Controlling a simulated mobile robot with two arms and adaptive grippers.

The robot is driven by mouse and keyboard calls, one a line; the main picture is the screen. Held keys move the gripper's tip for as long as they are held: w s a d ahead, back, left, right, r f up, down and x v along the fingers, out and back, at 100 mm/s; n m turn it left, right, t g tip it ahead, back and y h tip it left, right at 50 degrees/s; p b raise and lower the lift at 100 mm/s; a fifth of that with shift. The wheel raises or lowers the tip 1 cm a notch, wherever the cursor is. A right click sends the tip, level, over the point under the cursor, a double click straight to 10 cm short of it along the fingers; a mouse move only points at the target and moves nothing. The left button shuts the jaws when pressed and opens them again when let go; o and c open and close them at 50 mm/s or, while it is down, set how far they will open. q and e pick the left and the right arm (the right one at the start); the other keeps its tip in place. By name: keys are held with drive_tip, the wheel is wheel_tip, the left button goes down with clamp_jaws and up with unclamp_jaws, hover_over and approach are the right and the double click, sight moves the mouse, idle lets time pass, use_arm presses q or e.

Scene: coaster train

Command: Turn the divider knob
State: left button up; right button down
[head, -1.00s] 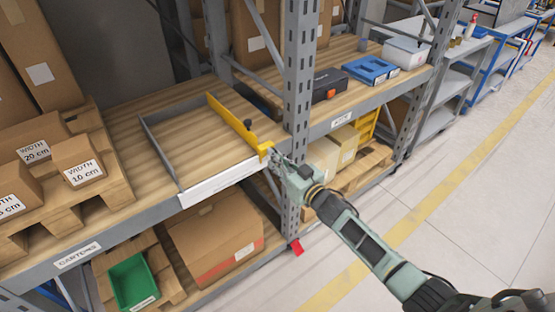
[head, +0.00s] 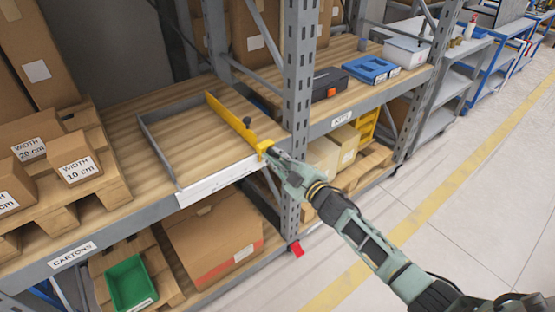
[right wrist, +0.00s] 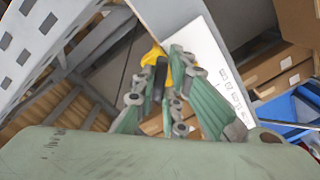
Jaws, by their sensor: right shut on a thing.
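The yellow divider (head: 228,113) stands on the wooden shelf at the right side of a grey-framed bay. My right gripper (head: 271,152) is at the divider's front end, by the shelf edge. In the right wrist view, its green fingers (right wrist: 165,84) are closed around a dark piece (right wrist: 161,72) in front of the yellow end (right wrist: 153,56). This appears to be the divider knob, mostly hidden by the fingers. My left gripper is not in view.
A steel upright (head: 299,90) rises close to the gripper's right. Cartons with width labels (head: 74,165) stand on a pallet at left. A green bin (head: 130,284) and a large carton (head: 210,240) are below. The floor at right is clear.

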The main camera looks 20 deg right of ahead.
drive_tip(key=n+b, duration=0.2)
drive_tip(key=n, duration=0.4)
drive_tip(key=n+b, duration=0.1)
drive_tip(key=n, duration=0.5)
drive_tip(key=shift+r, duration=0.1)
drive_tip(key=shift+n, duration=0.3)
idle(0.3)
drive_tip(key=c, duration=1.8)
unclamp_jaws()
drive_tip(key=shift+s, duration=0.1)
drive_tip(key=shift+s+d, duration=0.2)
drive_tip(key=shift+s, duration=0.1)
drive_tip(key=v, duration=1.1)
